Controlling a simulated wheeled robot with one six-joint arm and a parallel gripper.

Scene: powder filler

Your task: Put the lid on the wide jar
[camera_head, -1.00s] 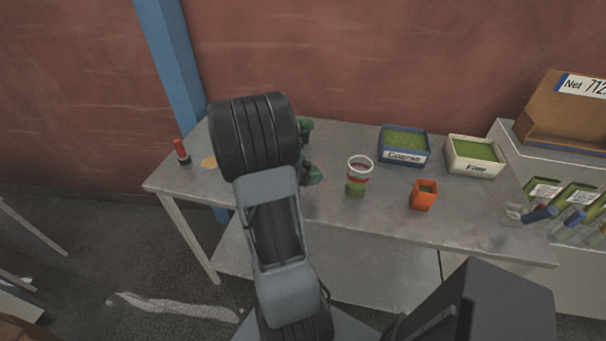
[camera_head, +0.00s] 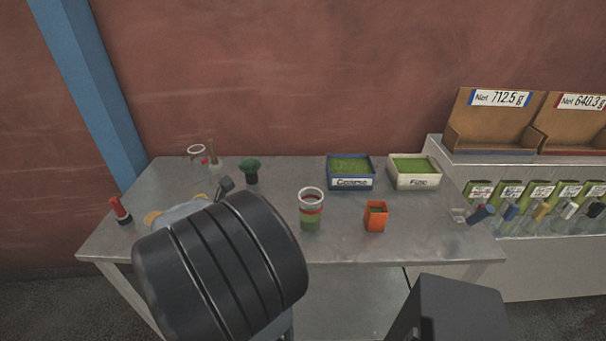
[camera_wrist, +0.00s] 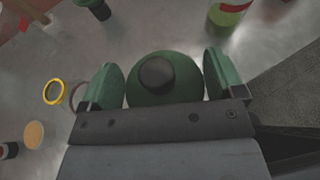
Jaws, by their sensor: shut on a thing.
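My gripper (camera_wrist: 162,74) shows in the wrist view, its two green pads on either side of a rounded green piece with a dark round knob (camera_wrist: 156,73). It looks like a lid, though I cannot be sure. The pads are closed on it. In the head view my black wrist hides most of the gripper and the held piece. A clear jar with a white rim, a red band and green contents (camera_head: 310,212) stands upright mid-table. A second white-rimmed vessel with red on it (camera_head: 197,154) stands at the back left. I cannot tell which is the wide jar.
A dark green piece (camera_head: 249,171) stands behind my wrist. An orange cup (camera_head: 376,216), a blue Coarse tray (camera_head: 351,183) and a white Fine tray (camera_head: 413,183) are right of the jar. A red-topped item (camera_head: 119,209) stands at the left edge. The front right table is clear.

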